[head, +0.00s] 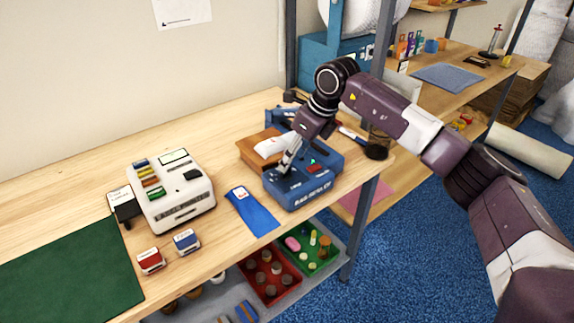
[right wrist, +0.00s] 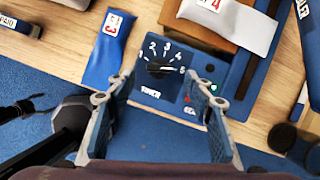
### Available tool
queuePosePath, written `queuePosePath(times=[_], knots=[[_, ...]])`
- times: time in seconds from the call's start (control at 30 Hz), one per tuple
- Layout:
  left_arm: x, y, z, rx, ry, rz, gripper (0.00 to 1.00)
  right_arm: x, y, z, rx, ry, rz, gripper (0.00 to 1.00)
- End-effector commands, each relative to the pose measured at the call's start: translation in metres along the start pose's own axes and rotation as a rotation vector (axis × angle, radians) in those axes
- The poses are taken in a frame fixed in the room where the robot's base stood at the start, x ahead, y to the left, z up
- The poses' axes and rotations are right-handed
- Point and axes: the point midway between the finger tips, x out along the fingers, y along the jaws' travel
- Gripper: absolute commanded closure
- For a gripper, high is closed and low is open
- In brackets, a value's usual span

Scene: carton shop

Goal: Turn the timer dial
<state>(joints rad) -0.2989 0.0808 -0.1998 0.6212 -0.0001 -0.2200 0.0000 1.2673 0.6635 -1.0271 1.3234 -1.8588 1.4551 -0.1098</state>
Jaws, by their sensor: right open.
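The blue bag sealer (head: 318,180) stands near the right end of the workbench. Its timer dial (right wrist: 160,67) is a black knob in the right wrist view, with the numbers 1 to 5 arced around it and the word TIMER below. A white mark on the knob seems to point right, near the 5. My right gripper (head: 284,168) reaches down over the sealer's top. In the right wrist view the right gripper (right wrist: 158,82) is open, one finger on each side of the dial; contact cannot be told. In the head view the gripper hides the dial. My left gripper is not seen.
A blue pouch (head: 250,210) lies left of the sealer, and a white pouch (right wrist: 232,20) on a brown block (right wrist: 197,32) is behind it. A white label machine (head: 172,192), two stamps and a green mat (head: 70,275) are farther left. Bins of parts sit below.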

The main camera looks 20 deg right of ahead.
Motion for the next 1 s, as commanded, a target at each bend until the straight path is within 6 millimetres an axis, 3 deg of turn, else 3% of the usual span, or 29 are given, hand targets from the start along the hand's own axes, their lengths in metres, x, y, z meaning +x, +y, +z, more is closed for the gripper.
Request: queuePosePath(times=[0.3, 0.67, 1.0], knots=[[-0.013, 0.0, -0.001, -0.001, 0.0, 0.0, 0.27, 0.043, 0.002, 0.001, 0.001, -0.001, 0.004, 0.52], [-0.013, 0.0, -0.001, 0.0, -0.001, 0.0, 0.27, 0.051, 0.001, 0.001, 0.0, -0.003, 0.002, 0.52], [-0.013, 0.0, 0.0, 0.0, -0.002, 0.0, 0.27, 0.05, 0.001, 0.001, 0.0, -0.004, 0.003, 0.9]])
